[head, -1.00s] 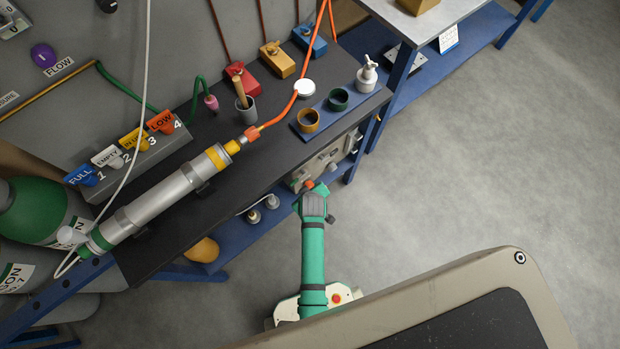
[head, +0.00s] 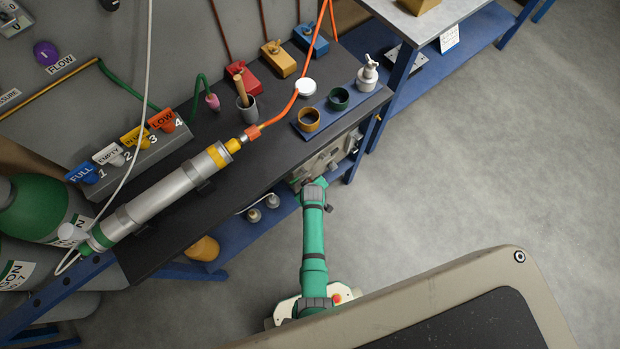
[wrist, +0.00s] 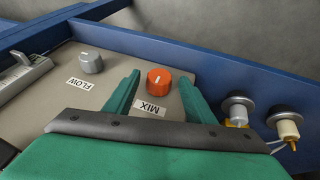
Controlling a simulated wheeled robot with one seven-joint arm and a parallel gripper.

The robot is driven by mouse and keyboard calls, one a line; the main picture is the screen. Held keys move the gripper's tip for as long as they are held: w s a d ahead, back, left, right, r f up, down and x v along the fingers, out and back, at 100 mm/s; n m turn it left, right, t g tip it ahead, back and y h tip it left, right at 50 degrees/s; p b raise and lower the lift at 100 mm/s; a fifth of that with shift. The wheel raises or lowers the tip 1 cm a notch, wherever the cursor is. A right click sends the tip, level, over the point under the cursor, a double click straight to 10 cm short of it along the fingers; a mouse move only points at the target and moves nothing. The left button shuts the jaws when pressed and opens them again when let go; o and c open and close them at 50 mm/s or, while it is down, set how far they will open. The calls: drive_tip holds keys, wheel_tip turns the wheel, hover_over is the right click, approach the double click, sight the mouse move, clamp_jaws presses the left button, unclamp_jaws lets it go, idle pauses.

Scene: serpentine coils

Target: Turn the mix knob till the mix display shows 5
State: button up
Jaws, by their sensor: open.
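The orange mix knob (wrist: 159,82) stands on the beige panel (wrist: 120,62), with the label MIX beside it in the wrist view. It has a white pointer mark on its top. My gripper (wrist: 159,90) is open, its green fingers one on each side of the knob. I cannot tell whether they touch it. In the head view the gripper end (head: 314,184) is at the panel's near side (head: 328,156), under the bench edge, and the knob is hidden. I cannot make out the mix display or its number in either view.
A grey FLOW knob (wrist: 91,61) is near the mix knob. Two round fittings (wrist: 262,115) with wires sit to the right, along a blue rail (wrist: 205,75). The black bench top (head: 200,215) overhangs the lower shelf. Open grey floor (head: 480,170) lies to the right.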

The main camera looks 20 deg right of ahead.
drive_tip(key=shift+w+f, duration=0.15)
drive_tip(key=shift+f, duration=0.15)
drive_tip(key=shift+c, duration=0.3)
drive_tip(key=c, duration=1)
drive_tip(key=shift+w+d, duration=0.1)
drive_tip(key=y, duration=0.2)
drive_tip(key=g+y, duration=0.1)
drive_tip(key=shift+w+d+r+m, duration=0.2)
drive_tip(key=shift+d+m, duration=0.1)
drive_tip(key=shift+m, duration=0.1)
drive_tip(key=y, duration=0.1)
drive_tip(key=g+y, duration=0.1)
drive_tip(key=y, duration=0.2)
drive_tip(key=shift+s+d+f+m, duration=0.15)
drive_tip(key=shift+d+m, duration=0.15)
drive_tip(key=shift+m, duration=0.1)
drive_tip(key=shift+g, duration=0.3)
drive_tip(key=shift+a+f+y, duration=0.1)
drive_tip(key=shift+f+y, duration=0.05)
drive_tip(key=shift+y, duration=0.45)
